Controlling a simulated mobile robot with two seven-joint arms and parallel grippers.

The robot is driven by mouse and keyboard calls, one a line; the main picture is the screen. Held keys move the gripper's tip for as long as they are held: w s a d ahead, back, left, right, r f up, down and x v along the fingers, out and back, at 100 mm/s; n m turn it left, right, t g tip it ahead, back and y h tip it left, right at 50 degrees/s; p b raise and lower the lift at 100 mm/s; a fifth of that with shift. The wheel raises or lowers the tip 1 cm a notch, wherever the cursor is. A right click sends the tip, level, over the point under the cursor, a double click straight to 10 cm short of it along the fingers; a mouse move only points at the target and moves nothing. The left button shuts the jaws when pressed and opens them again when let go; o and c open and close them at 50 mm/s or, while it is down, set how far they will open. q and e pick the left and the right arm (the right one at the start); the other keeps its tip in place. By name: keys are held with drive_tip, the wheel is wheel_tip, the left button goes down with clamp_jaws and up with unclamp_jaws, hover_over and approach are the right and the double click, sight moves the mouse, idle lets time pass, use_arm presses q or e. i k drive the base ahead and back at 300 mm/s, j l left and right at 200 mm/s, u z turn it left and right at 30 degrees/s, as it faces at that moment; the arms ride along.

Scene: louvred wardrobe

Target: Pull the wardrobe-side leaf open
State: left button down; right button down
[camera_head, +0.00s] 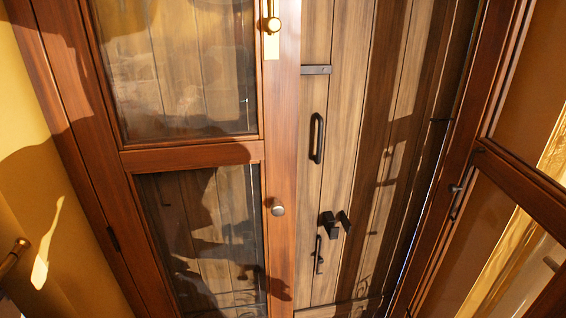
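A glazed wooden leaf (195,157) fills the left of the head view, with a glass pane above and below its middle rail. Its right stile has a brass handle (271,25) at the top and a round grey knob (278,208) lower down. Another glazed wooden leaf or frame (517,175) stands at an angle on the right, with a small metal lever (457,188). I cannot tell which is the wardrobe-side leaf; no louvred wardrobe is recognisable. Neither of my grippers is in view.
A plank door (340,180) shows between and behind the glazed parts. It has a long black handle (316,138), a protruding black fitting (329,224) and a smaller black pull (318,255). A yellow wall (30,200) with a brass fitting (14,255) borders the left.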

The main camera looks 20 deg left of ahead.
sight(69, 29)
drive_tip(key=u, duration=1.2)
